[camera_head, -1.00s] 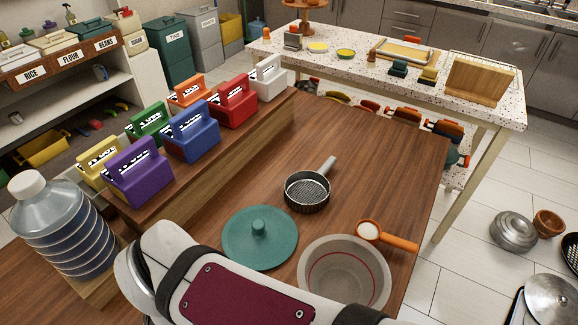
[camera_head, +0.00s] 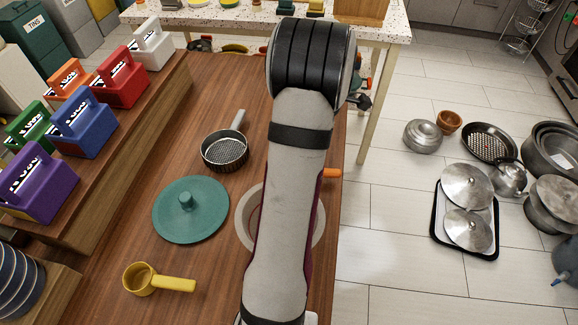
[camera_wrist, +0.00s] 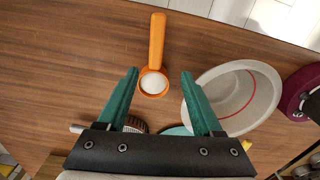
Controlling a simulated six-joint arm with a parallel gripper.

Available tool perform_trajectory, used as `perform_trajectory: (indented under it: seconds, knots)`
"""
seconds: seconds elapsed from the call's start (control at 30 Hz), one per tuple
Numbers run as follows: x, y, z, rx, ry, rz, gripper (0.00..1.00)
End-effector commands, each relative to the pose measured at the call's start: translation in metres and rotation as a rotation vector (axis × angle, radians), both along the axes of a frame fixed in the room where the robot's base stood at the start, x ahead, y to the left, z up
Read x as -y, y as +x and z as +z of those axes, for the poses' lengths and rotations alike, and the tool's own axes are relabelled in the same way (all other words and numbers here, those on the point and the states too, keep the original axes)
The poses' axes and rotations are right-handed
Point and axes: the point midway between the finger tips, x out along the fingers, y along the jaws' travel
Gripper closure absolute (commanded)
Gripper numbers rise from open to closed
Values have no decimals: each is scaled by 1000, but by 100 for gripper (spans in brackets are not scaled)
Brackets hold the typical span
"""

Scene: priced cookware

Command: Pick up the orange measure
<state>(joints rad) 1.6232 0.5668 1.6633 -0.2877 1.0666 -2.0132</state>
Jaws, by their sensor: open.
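The orange measure (camera_wrist: 157,42) lies on the brown wooden table in the wrist view, its long handle pointing up the picture and its round cup, pale inside, toward me. In the head view only its orange handle (camera_head: 332,172) shows at the table's right edge; my arm hides the rest. Contact is not visible, and the height above the table is hard to tell. My gripper is hidden in the head view.
A pale bowl with a red line (camera_wrist: 262,90) sits close right of the measure, near the right finger. A teal lid (camera_head: 190,222), a dark pan (camera_head: 224,150) and a yellow measure (camera_head: 150,280) lie to the left. Table is clear left of the measure.

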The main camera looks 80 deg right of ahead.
Motion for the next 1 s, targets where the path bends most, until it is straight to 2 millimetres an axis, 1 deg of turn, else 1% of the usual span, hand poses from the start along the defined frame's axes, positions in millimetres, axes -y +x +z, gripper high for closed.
perform_trajectory:
  seconds: [0.03,0.1,0.2,0.33,0.5,0.6,0.8,0.83,0.97,1.0]
  knots:
    - [-1,0,-16,0,5,0,32]
    - [-1,0,-35,0,5,0,32]
    - [0,1,-55,1,2,-1,32]
    - [1,1,-71,1,2,-1,32]
    - [7,2,-105,1,2,-1,32]
    - [8,2,-116,0,0,-2,32]
    - [8,2,-118,0,-1,-2,32]
    - [8,2,-118,0,-1,-2,34]
    - [8,2,-118,0,-1,-2,58]
    - [8,2,-118,0,-1,-2,65]
